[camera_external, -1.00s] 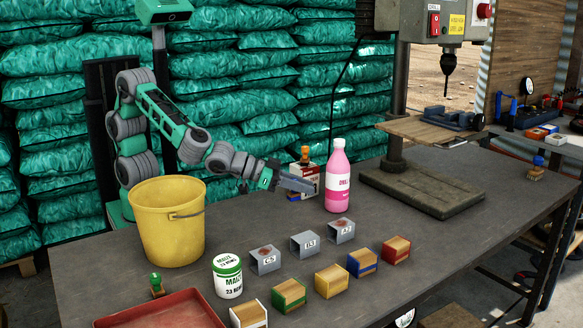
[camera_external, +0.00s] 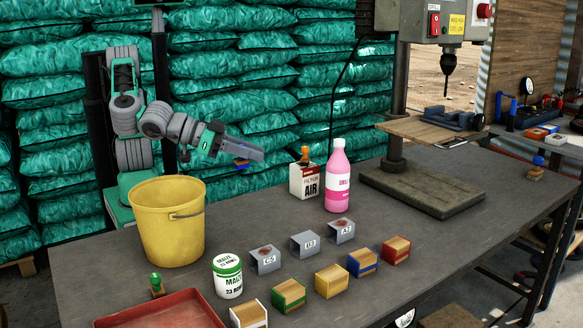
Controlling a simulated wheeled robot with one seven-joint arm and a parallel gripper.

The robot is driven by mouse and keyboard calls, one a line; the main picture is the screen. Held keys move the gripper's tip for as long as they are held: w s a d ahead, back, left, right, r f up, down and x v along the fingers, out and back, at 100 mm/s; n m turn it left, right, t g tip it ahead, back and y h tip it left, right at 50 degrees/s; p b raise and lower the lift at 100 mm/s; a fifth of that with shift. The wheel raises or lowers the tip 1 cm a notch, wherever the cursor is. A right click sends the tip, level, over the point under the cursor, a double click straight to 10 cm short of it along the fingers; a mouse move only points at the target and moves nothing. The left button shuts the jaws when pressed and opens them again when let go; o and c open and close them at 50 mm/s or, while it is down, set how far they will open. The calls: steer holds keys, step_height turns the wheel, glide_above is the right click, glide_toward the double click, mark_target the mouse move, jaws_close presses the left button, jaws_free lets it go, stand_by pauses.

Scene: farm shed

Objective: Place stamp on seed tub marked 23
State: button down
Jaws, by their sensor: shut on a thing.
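The white tub (camera_external: 228,282) with a green band at its lid reads "MAIZE 23" and stands upright right of the yellow bucket. My gripper (camera_external: 243,158) is shut on a small blue and brown thing (camera_external: 241,163), in the air behind and above the tub, clear of the table. The jaws partly hide this thing, and I cannot tell whether it is a stamp. A stamp with a green knob (camera_external: 156,284) stands left of the tub. An orange-knobbed thing (camera_external: 306,157) shows at the white and red "AIR" box. A blue-knobbed stamp (camera_external: 537,168) stands at the far right.
The yellow bucket (camera_external: 165,230) stands left of the tub. Grey blocks (camera_external: 304,244) and several coloured wooden blocks (camera_external: 332,281) stand right of it. The pink bottle (camera_external: 338,180) and "AIR" box (camera_external: 303,183) stand behind. A red tray (camera_external: 160,310) lies in front.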

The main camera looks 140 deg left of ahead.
steer(key=w+d+r+p, duration=0.1)
steer(key=w+d, duration=0.1)
steer(key=d, duration=0.5)
steer(key=w+d+r+p, duration=0.1)
steer(key=w+d, duration=0.1)
steer(key=d, duration=0.5)
glide_above(238, 261)
steer(key=shift+n, duration=0.3)
steer(key=f, duration=0.9)
steer(key=shift+s+a+f, duration=0.2)
steer(key=shift+s, duration=0.15)
steer(key=shift+w+f, duration=0.25)
steer(key=shift+f, duration=0.05)
steer(key=shift+w+f, duration=0.1)
steer(key=shift+f, duration=1.65)
steer(key=c, duration=1.3)
jaws_free()
steer(key=shift+o, duration=0.2)
steer(key=shift+d+r, duration=0.2)
steer(key=shift+r, duration=0.05)
steer(key=p+v, duration=0.5)
steer(key=v, duration=0.6)
steer(key=shift+d, duration=0.25)
